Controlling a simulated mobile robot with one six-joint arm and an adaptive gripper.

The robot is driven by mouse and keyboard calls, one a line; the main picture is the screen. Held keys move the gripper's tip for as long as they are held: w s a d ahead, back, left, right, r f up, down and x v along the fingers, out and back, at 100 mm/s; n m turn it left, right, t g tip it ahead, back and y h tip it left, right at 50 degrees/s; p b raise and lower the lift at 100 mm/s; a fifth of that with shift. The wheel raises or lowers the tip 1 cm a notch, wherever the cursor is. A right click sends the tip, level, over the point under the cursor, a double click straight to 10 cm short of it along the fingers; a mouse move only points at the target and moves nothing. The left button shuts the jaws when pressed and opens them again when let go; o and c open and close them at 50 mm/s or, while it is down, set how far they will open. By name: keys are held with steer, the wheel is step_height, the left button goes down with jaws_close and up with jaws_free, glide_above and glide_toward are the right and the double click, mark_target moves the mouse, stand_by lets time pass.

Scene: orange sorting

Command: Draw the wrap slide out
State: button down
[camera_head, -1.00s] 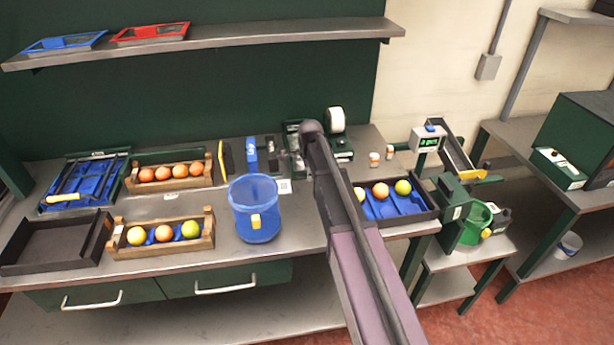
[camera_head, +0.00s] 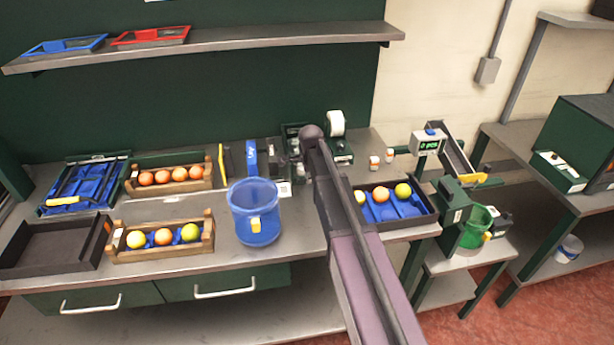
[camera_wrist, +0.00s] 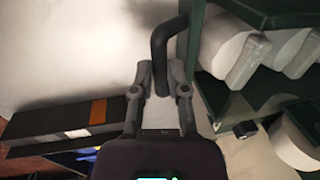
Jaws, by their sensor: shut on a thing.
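My gripper (camera_wrist: 160,78) shows in the wrist view with its two fingers closed around a black bent bar (camera_wrist: 160,48), which looks like a handle. The bar rises from between the fingertips and hooks to the right. A green frame (camera_wrist: 192,45) with white rolls (camera_wrist: 228,45) stands just right of the bar. In the head view a green unit with a white roll (camera_head: 335,123) stands at the back of the bench, behind my arm. My arm hides the gripper and the bar there. I cannot tell which part is the wrap slide itself.
A dark tray of fruit (camera_head: 424,213) lies right of my arm, and a blue bucket (camera_head: 256,222) stands left of it. Wooden crates (camera_head: 150,253) hold fruit farther left. In the wrist view a dark tray (camera_wrist: 60,122) lies left of my gripper.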

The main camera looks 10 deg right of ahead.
steer(key=s, duration=0.9)
steer(key=shift+w, duration=0.1)
steer(key=c, duration=0.6)
jaws_free()
steer(key=shift+c, duration=0.2)
